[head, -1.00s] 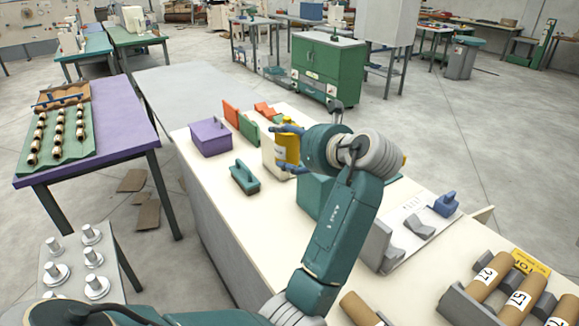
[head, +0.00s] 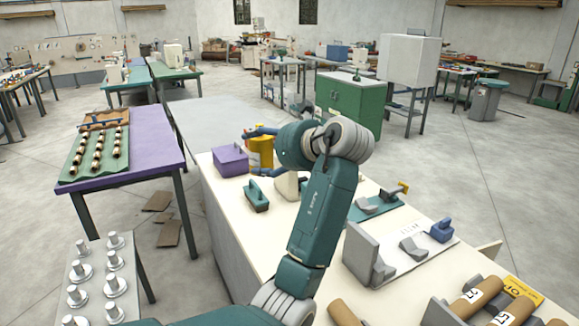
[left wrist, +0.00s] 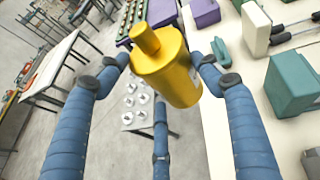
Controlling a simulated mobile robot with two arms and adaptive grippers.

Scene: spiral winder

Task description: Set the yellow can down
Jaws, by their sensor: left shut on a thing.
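The yellow can (head: 261,152) is held in my left gripper (head: 257,150), whose blue fingers close around its sides. In the head view it shows just right of the purple box. In the left wrist view the yellow can (left wrist: 172,75) sits between the fingers (left wrist: 163,66), with its narrow yellow neck toward the camera. In that view it overlaps the left edge of the cream worktop (left wrist: 222,140). Whether its base touches anything is hidden. My right gripper is not in view.
A purple box (head: 230,161), a teal handled block (head: 256,197) and a cream box (head: 288,186) stand on the worktop. Grey fixtures (head: 366,255) and brown tubes (head: 480,292) are nearer right. A purple table (head: 150,138) stands left across a floor gap.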

